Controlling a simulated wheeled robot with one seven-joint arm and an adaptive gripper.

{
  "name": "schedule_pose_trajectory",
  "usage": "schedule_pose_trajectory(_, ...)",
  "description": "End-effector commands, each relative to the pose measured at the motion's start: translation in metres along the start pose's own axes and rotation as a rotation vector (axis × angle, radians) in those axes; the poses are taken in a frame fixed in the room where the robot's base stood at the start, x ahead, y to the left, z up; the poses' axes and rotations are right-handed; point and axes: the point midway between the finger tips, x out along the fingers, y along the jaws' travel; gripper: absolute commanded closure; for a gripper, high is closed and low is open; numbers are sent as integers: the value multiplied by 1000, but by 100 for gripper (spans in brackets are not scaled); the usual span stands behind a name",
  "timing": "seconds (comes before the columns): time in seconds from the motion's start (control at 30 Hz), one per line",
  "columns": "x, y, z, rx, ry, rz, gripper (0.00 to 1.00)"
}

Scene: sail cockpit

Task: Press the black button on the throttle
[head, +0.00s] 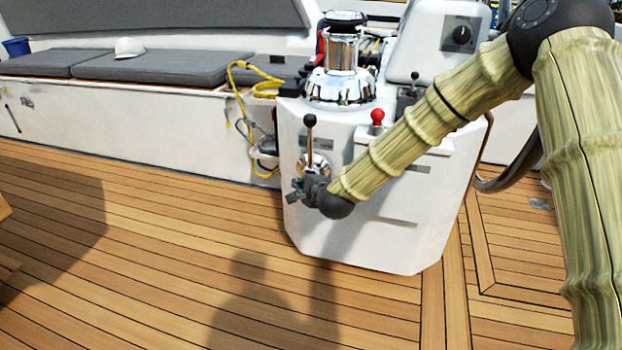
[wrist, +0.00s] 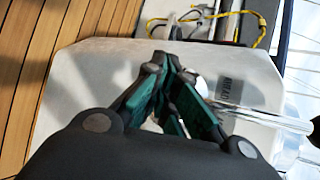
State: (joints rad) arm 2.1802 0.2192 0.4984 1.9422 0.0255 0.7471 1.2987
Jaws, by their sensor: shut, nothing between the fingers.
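The throttle (head: 311,136) is an upright metal lever with a black knob, on a round chrome base (head: 318,160) on the side of the white console. In the wrist view its shiny lever (wrist: 268,118) points right, and part of the chrome base shows beside my fingers. I cannot make out the black button in either view; my gripper may hide it. My gripper (head: 297,190) is just below the chrome base, close to the console. In the wrist view my gripper (wrist: 162,62) has its green-padded fingers closed together at the tips, with nothing between them. I cannot tell whether they touch the throttle.
The white console (head: 420,235) carries a chrome winch (head: 342,85), a red-knobbed lever (head: 377,117) and a panel with a black dial (head: 462,36). A yellow rope (head: 240,82) hangs left of it. Grey cushions (head: 165,70) line the bench. The wooden deck (head: 150,250) at left is clear.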

Motion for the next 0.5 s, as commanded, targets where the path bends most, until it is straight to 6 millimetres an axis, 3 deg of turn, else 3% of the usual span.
schedule_pose_trajectory(0.5,-10,7,7,0,0,1,100)
